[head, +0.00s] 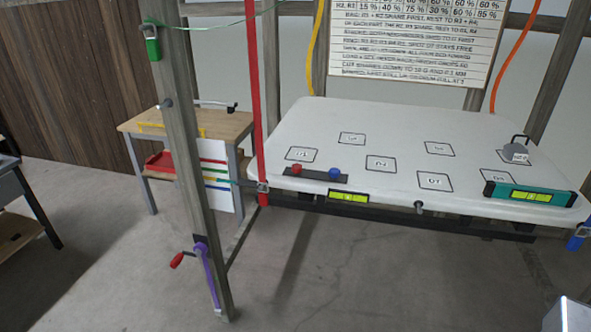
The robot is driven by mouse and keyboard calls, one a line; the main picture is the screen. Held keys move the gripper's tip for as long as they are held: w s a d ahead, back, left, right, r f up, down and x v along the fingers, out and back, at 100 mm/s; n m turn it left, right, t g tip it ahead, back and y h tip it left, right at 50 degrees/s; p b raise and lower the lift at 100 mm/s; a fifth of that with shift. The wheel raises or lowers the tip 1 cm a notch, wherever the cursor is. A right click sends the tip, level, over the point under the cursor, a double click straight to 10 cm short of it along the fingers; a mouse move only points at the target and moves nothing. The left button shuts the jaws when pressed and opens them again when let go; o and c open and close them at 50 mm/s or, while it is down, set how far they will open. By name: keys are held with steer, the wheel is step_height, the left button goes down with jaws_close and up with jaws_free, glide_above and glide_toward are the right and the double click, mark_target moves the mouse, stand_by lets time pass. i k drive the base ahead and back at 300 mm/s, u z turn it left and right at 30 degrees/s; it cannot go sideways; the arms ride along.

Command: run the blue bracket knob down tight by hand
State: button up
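The blue knob (334,173) sits on a dark flat bracket (316,179) at the front left edge of the white panel (390,125). A red knob (297,169) sits on the same bracket to its left. Both knobs are small here, and I cannot tell how far down either one is screwed or whether it touches the bracket.
A red strap (256,90) runs beside the panel's left edge. A green level (530,194) and a grey weight (514,152) sit at the right. Floor below is clear.

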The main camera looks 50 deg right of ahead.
mark_target(334, 172)
steer(key=u, duration=1.1)
steer(key=k, duration=0.15)
steer(key=z, duration=3.6)
